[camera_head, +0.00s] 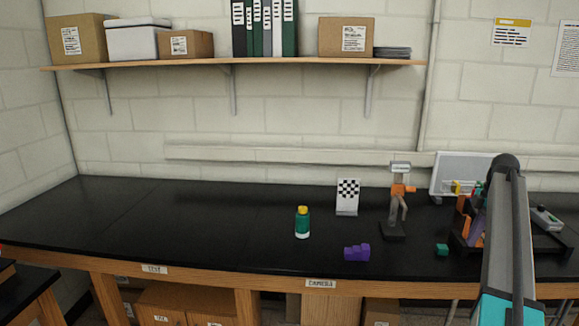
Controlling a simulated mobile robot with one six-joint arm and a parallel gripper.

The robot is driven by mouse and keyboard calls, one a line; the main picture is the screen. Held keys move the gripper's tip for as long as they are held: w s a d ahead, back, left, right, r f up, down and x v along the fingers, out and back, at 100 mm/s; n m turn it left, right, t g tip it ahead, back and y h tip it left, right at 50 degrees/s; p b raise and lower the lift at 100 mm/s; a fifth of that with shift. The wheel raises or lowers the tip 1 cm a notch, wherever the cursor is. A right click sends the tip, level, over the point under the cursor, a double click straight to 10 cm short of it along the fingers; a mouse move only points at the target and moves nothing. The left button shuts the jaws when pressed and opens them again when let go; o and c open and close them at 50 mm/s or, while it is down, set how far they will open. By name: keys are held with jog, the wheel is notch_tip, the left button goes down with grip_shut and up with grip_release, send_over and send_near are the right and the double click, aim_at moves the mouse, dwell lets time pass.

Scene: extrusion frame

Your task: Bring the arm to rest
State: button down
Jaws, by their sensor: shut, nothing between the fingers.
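My arm (507,240) rises along the right side of the view, a grey link with a dark rounded joint at its top and a teal and white part at the bottom. My gripper is not visible; I cannot see the end of the arm. The arm covers part of a dark tray or fixture (555,243) with orange and purple parts on the right of the black bench (200,225).
A green bottle with a yellow cap (302,224), a purple block (357,252), a checkerboard card (347,196), a grey stand with an orange clamp (397,205) and a small teal block (442,249) stand on the bench. Its left half is clear. A shelf (280,61) holds boxes and binders.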

jog(key=s+a+f+m, duration=0.2)
jog(key=a+f+m, duration=0.1)
jog(key=a+f, duration=0.75)
jog(key=s+a+f+m+h, duration=0.1)
jog(key=s+a+f+m, duration=0.15)
jog(key=a+f, duration=0.75)
jog(key=s+a+f+m, duration=0.2)
jog(key=a+f+m, duration=0.2)
jog(key=a+f, duration=0.65)
jog(key=s+a+f+m, duration=0.3)
jog(key=s+a+f, duration=0.1)
jog(key=s+a, duration=0.25)
jog(key=s+a+f+m, duration=0.35)
jog(key=s+a, duration=0.25)
jog(key=a, duration=0.2)
jog(key=s+f+g, duration=0.3)
jog(key=s+f, duration=0.7)
jog(key=s, duration=0.3)
jog(key=s+f+n+g+b, duration=0.1)
jog(key=s+f+g, duration=0.2)
jog(key=s+f, duration=0.7)
jog(key=s, duration=0.2)
jog(key=shift+s+h, duration=0.35)
jog(key=shift+h, duration=0.05)
